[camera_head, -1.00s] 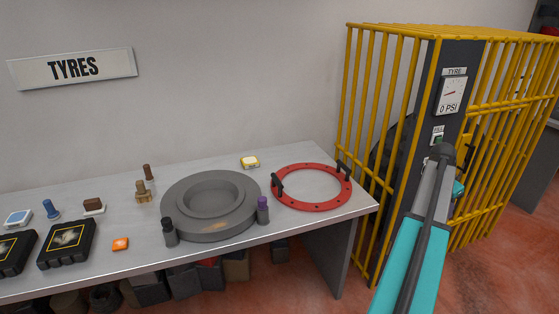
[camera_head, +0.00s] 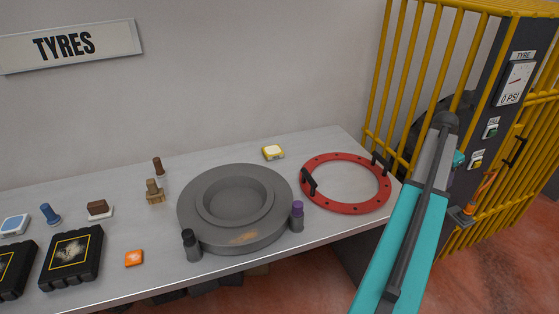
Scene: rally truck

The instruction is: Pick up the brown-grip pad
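The brown-grip pad (camera_head: 99,209) looks like the low block with a brown top on a white base. It lies on the left part of the grey workbench (camera_head: 330,236), between a blue knobbed piece and a wooden brush. My teal and grey arm rises at the right of the view, over the bench's right end and in front of the yellow cage, well away from the pad. The fingers of my gripper do not show. Nothing covers the pad.
A large grey ring (camera_head: 215,237) and a red ring with black handles (camera_head: 344,208) fill the bench's middle and right. Near the pad are the blue knobbed piece (camera_head: 49,214), brush (camera_head: 155,190), black box (camera_head: 70,258) and orange block (camera_head: 134,258). The yellow cage (camera_head: 378,90) stands at right.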

